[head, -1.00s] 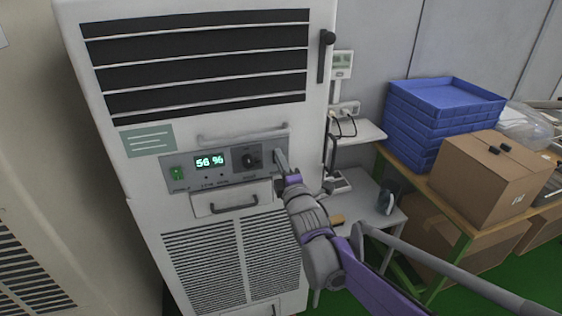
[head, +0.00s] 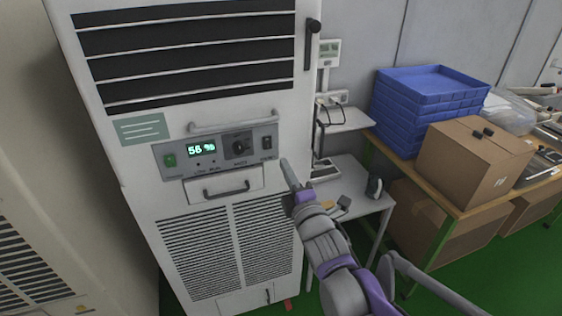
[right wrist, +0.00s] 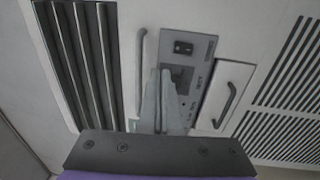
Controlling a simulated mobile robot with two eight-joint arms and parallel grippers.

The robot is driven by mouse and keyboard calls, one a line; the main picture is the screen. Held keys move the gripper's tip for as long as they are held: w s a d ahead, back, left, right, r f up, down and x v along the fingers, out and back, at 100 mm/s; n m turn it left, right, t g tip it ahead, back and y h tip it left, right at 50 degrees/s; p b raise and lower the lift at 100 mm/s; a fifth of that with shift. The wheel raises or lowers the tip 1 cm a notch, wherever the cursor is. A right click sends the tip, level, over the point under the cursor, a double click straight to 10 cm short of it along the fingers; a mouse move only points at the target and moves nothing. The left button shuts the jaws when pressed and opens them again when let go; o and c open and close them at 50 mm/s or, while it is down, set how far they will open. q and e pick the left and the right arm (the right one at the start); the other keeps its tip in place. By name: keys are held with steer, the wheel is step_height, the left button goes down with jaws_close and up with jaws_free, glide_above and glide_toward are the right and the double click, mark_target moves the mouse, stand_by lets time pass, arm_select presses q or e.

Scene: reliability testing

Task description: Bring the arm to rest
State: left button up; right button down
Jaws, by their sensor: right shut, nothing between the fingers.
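My right arm reaches in from the lower right in the head view. Its gripper (head: 286,166) is shut and empty, pointing up at the right edge of the white cabinet (head: 140,215). It is just below and right of the control panel (head: 215,150), apart from it as far as I can tell. The panel has a green display reading 56 %, a green switch, a black knob and a dark switch at its right end. In the right wrist view the shut fingers (right wrist: 160,85) cover part of the panel (right wrist: 200,45). My left gripper is not in view.
A drawer handle (head: 227,190) and a bar handle (head: 232,122) stick out from the cabinet front. At right are a small grey table (head: 345,185), stacked blue trays (head: 430,85) and a cardboard box (head: 470,160) on a workbench. Green floor shows below.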

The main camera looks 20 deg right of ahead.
steer(key=shift+s, duration=0.2)
steer(key=shift+f, duration=0.1)
steer(key=s+f+m+g, duration=1.4)
steer(key=s+f+m, duration=0.4)
steer(key=s+f, duration=0.5)
steer(key=s, duration=0.2)
steer(key=shift+s+f+h, duration=0.2)
steer(key=shift+s+h, duration=0.1)
stand_by(0.3)
